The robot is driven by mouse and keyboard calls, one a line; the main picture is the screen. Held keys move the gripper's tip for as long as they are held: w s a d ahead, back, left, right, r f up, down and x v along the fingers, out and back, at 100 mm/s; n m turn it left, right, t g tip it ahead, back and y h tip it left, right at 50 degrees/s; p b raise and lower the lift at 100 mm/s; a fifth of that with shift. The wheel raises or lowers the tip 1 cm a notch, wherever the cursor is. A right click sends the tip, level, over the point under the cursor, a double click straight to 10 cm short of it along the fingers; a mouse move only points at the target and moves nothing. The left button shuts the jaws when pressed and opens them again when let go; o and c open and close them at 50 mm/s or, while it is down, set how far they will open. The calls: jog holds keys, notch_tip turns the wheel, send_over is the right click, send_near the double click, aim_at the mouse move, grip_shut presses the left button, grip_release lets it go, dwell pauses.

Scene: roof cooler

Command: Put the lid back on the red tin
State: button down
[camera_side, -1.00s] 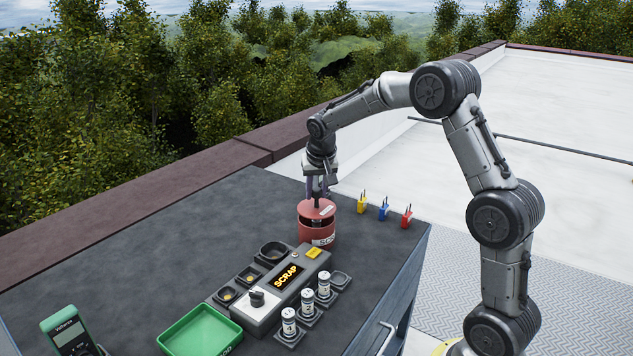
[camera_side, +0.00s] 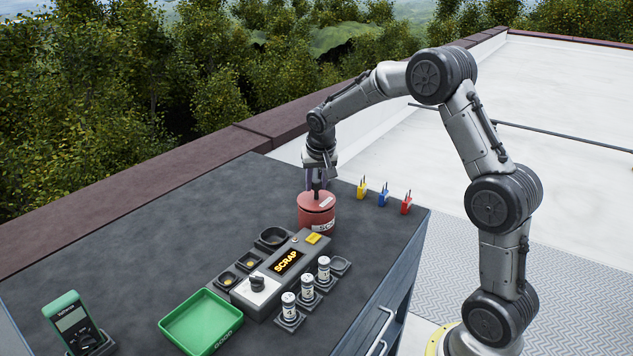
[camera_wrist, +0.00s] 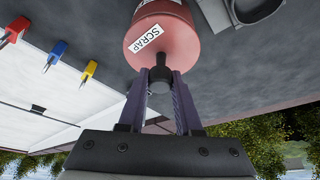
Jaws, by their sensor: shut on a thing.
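The red tin (camera_side: 312,220) stands upright on the dark work top near its far right edge, behind the display box. The red lid (camera_side: 308,203) sits on top of the tin, with no gap visible between them in the side view. My gripper (camera_side: 316,188) points down over the lid, its fingers closed around the lid's black knob. In the wrist view the knob (camera_wrist: 161,76) is between both fingers, and the lid (camera_wrist: 180,48) shows a white SCRAP label. The inside of the tin is hidden.
The display box (camera_side: 268,285) reading SCRAP stands just in front of the tin. Small white jars (camera_side: 289,305), a green tray (camera_side: 200,322) and a green meter (camera_side: 72,325) are nearer. Yellow, blue and red plugs (camera_side: 383,198) line the right edge. The far left top is clear.

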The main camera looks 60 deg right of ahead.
jog(key=shift+f, duration=0.5)
jog(key=c, duration=0.5)
grip_release()
jog(key=s+a+r+t, duration=0.1)
jog(key=s+a+r, duration=0.25)
jog(key=r, duration=0.55)
jog(key=s+a+r, duration=0.3)
jog(key=a+r, duration=0.1)
jog(key=r, duration=0.5)
jog(key=s+a+r+n+t+y, duration=0.1)
jog(key=s+a+r+n+t, duration=0.15)
jog(key=s+a, duration=0.55)
jog(key=s+a+f+n, duration=0.1)
jog(key=s+f+n, duration=0.1)
jog(key=s, duration=0.3)
jog(key=s+a+f+n+y, duration=0.1)
jog(key=s+f+n, duration=0.1)
jog(key=s+f, duration=0.2)
jog(key=s+a+f+n+g+y, duration=0.1)
jog(key=s+a+f+n, duration=0.1)
jog(key=s+f, duration=0.2)
jog(key=shift+s+a+n, duration=0.1)
jog(key=shift+s+n, duration=0.15)
jog(key=shift+s, duration=1.55)
